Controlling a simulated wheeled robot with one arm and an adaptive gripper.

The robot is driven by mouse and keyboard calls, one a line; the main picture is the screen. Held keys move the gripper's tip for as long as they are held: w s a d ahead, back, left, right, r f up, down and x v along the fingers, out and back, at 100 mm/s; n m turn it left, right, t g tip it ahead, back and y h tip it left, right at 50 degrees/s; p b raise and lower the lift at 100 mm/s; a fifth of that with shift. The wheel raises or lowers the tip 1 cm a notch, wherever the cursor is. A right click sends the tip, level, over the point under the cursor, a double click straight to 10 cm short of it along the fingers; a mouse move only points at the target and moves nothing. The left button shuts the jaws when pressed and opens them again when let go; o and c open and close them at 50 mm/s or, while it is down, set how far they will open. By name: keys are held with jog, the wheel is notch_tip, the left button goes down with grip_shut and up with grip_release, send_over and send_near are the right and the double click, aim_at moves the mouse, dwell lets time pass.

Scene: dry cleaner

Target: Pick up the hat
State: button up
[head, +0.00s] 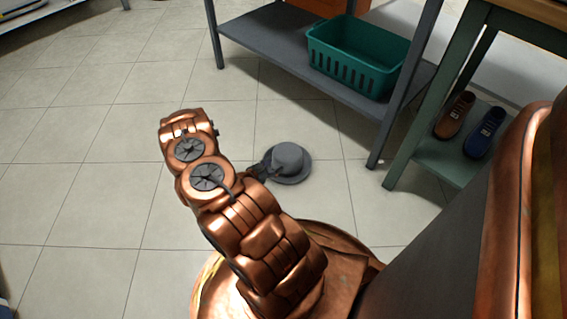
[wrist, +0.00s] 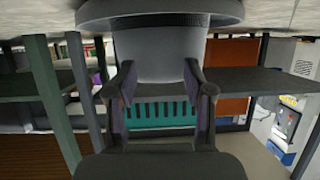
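The hat (head: 288,160) is grey with a round crown and a wide brim. It sits upright on the tiled floor in the head view. In the wrist view, where the scene is upside down, the hat (wrist: 158,50) fills the top middle. My gripper (wrist: 158,72) has its two fingers spread apart, with the fingertips overlapping the left and right edges of the crown. In the head view my gripper (head: 261,172) is low at the hat's left side, partly hidden by my arm. I cannot tell whether the fingers touch the hat.
A grey shelf (head: 265,45) holds a green basket (head: 345,75) behind the hat. A green rack (head: 425,158) with a brown shoe (head: 455,115) and a blue shoe (head: 484,133) stands at right. The floor (head: 90,195) at left is clear.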

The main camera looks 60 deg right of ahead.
grip_shut()
